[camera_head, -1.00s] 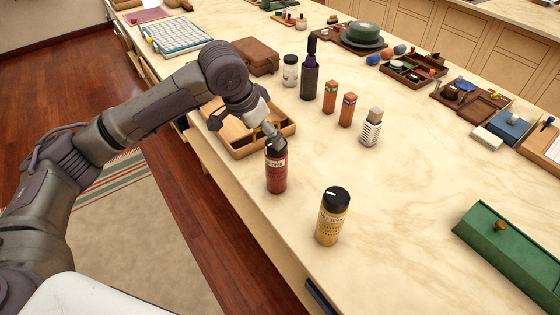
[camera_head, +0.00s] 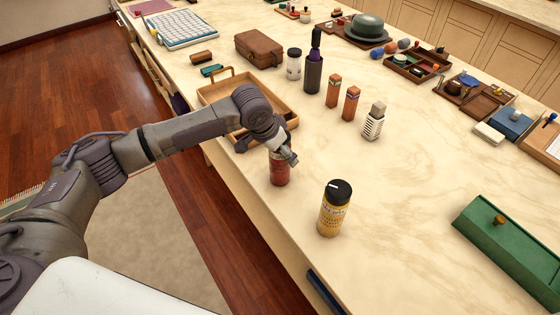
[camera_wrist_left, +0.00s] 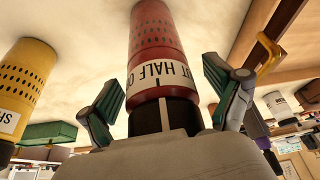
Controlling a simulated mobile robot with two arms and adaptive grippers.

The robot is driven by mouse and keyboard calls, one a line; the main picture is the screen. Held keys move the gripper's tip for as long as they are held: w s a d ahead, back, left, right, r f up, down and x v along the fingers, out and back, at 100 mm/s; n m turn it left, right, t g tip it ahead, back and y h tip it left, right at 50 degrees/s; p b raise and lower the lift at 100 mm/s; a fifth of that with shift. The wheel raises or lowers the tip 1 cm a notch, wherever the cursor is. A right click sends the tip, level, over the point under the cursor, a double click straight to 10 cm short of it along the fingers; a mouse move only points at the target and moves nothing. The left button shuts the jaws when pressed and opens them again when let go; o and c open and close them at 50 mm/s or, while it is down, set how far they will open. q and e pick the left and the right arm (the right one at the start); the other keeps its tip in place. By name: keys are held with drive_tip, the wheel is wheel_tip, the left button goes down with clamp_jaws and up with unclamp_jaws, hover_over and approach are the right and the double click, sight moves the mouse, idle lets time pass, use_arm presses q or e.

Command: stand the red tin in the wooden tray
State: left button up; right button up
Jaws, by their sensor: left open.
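The red tin (camera_head: 279,173) stands upright near the front edge of the counter, with its upper part hidden by my gripper in the head view. My left gripper (camera_head: 284,157) is over its top, pointing down. In the left wrist view the tin (camera_wrist_left: 155,40) appears inverted, its dark cap toward my palm. The two fingers of my left gripper (camera_wrist_left: 160,88) stand apart on either side of it, with gaps showing. The wooden tray (camera_head: 222,93) lies just behind the tin, partly hidden by my arm. My right gripper is not in view.
A yellow tin with a black cap (camera_head: 335,210) stands close to the right of the red tin. A brown case (camera_head: 259,48), a white jar (camera_head: 293,64), a dark bottle (camera_head: 314,72) and orange blocks (camera_head: 351,103) stand beyond. A green box (camera_head: 510,240) is at right.

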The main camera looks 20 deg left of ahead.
use_arm(q)
drive_tip(key=shift+r, duration=0.1)
drive_tip(key=c, duration=1.5)
